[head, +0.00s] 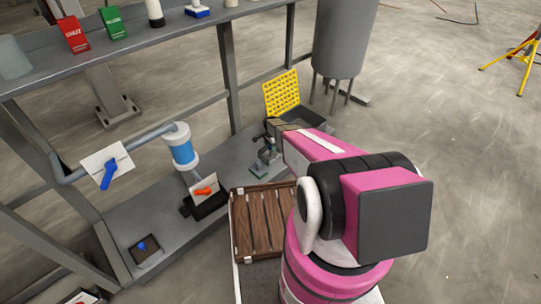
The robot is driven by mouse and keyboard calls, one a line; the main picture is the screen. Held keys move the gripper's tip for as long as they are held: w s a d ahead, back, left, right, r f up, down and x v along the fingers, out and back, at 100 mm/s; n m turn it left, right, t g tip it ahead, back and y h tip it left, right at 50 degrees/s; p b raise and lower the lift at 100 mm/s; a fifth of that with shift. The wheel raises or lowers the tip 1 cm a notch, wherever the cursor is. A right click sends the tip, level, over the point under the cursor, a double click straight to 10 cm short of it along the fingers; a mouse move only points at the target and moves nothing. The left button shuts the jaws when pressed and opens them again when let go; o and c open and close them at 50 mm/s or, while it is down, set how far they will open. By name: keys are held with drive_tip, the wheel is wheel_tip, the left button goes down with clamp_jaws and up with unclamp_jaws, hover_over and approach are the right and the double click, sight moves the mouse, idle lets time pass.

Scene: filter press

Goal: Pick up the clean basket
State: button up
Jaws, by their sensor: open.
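A yellow perforated piece (282,93), perhaps the clean basket, stands upright at the back of a dark open tray (312,118) on the lower grey shelf. I cannot tell for sure that it is the basket, and no other basket shows clearly. My pink arm reaches from the lower right toward that tray. My gripper (268,136) is at the tray's near left side, in front of and below the yellow piece. It is open. It is small and partly hidden by my arm, and nothing clear shows between its fingers.
A blue-banded filter (181,146) on a pipe and a red-handled valve (204,190) lie left. A slatted wooden tray (262,212) is in front. Shelf posts (230,75) and a grey tank (342,40) flank the tray.

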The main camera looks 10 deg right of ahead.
wheel_tip(320, 180, down, 3)
drive_tip(key=shift+f, duration=0.2)
drive_tip(key=c, duration=1.1)
drive_tip(key=shift+r, duration=0.2)
